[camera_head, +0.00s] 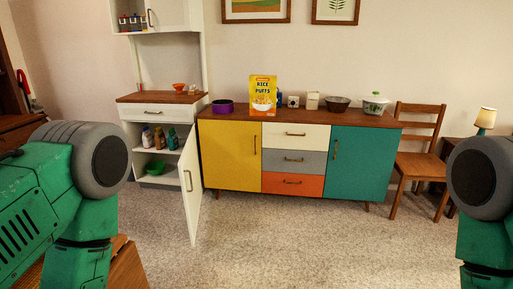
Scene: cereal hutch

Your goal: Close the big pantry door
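A white hutch stands left of centre against the back wall. Its large lower door (191,190) stands open, swung out toward me from the right side of the cabinet, with a brass handle (188,181) on it. Bottles (159,139) and a green bowl (156,168) show on the shelves inside. My two green arms show at the left and right edges, with grey rounded joints. Neither gripper shows in this view, and nothing of mine is seen touching the door.
A sideboard (348,163) with a cereal box (263,95) and bowls on top stands right of the open door. A wooden chair (421,155) is farther right. The carpet (285,240) in front is clear. A wooden piece (127,268) is at lower left.

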